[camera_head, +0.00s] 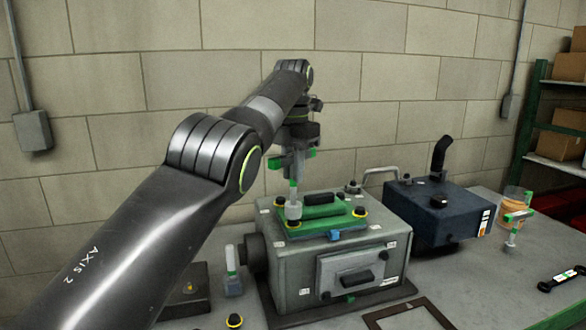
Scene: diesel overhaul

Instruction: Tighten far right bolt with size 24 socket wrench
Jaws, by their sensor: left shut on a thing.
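My left gripper (298,148) points down above the grey engine block (290,255). It is shut on a socket wrench (294,208) with a green handle, held upright. The wrench's grey socket end is at the left part of the green cover (325,217) on the block. Bolts with yellow rings show on the cover: one at the right corner (360,212), one at the left front (294,224) just below the socket, and one at the left back (279,201). I cannot tell whether the socket touches a bolt. My right gripper is out of view.
A second green-handled wrench (514,230) stands at the right of the table (470,280). Another tool with a green band (232,273) stands left of the block. A dark blue machine (432,212) is right of the block, with a wrench-like black tool (563,278) at the right edge.

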